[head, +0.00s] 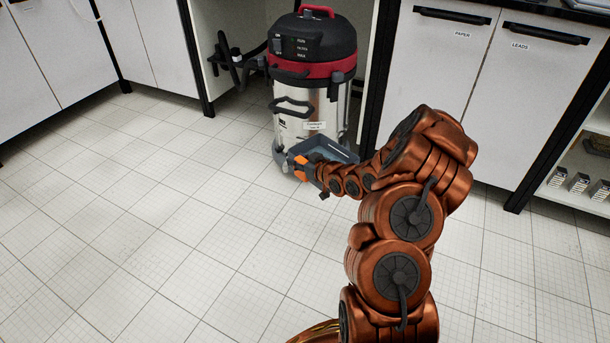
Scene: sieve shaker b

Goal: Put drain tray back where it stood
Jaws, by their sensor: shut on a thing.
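The drain tray (338,151) is a shallow blue-grey tray in the head view, in front of the lower body of the vacuum cleaner (326,108). My gripper (303,166), with orange parts, is shut on the tray at its near left side. My arm hides part of the tray's right and near side. I cannot tell whether the tray touches the vacuum cleaner or the floor. The vacuum cleaner is an upright steel drum with a black and red top and a label on its front.
The vacuum cleaner stands in an open bay between white cabinets. A black fitting (229,62) is in the bay to its left. The tiled floor (130,220) at left is clear.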

